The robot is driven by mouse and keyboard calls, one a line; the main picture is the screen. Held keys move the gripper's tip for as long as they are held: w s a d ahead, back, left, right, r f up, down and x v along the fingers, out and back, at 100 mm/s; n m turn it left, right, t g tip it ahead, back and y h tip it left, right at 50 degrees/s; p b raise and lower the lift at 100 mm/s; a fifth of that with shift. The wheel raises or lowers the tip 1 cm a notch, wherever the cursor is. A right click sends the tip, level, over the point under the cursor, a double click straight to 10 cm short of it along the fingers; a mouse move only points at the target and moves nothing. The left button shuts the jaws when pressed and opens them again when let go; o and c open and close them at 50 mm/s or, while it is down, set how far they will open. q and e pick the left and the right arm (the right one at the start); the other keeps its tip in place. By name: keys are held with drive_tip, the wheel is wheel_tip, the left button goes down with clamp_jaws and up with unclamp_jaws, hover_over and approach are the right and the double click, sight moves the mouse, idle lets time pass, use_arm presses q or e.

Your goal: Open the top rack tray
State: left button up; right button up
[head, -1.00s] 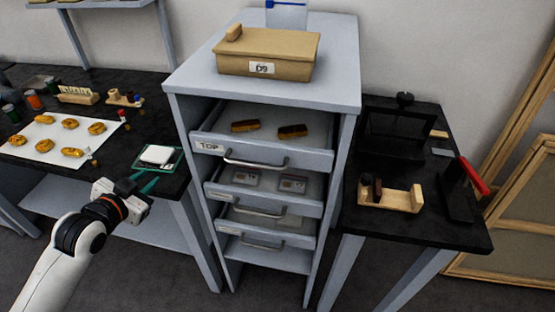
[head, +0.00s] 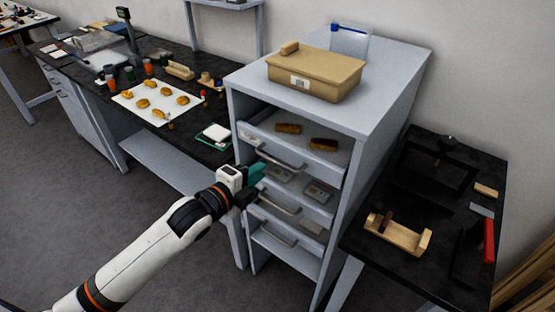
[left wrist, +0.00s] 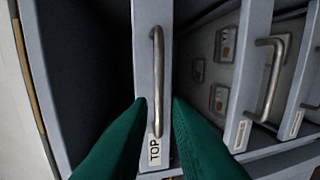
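The grey rack (head: 345,215) stands at the centre in the head view. Its top rack tray (head: 318,160) holds two brown bars. The tray's metal handle (head: 280,157) runs along its front, and it also shows in the left wrist view (left wrist: 157,85), beside the TOP label (left wrist: 154,150). My left gripper (head: 262,172) is in front of the rack, just below the top handle in the head view. In the left wrist view its teal fingers (left wrist: 159,100) are apart, one on each side of the handle's near end. I cannot tell whether they touch it. My right gripper is not in view.
Lower trays with handles (head: 280,203) sit beneath the top one. A tan box (head: 315,78) stands on the rack. A dark bench with a white sheet (head: 155,100) is at left. A black table with a wooden holder (head: 398,235) is at right.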

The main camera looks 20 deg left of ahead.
sight(276, 160)
use_arm(q)
drive_tip(key=x, duration=0.7)
drive_tip(key=shift+w+d+p, duration=0.15)
drive_tip(key=shift+d+p, duration=0.15)
drive_tip(key=shift+p, duration=0.1)
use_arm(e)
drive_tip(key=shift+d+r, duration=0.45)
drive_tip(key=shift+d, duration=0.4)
use_arm(q)
clamp_jaws()
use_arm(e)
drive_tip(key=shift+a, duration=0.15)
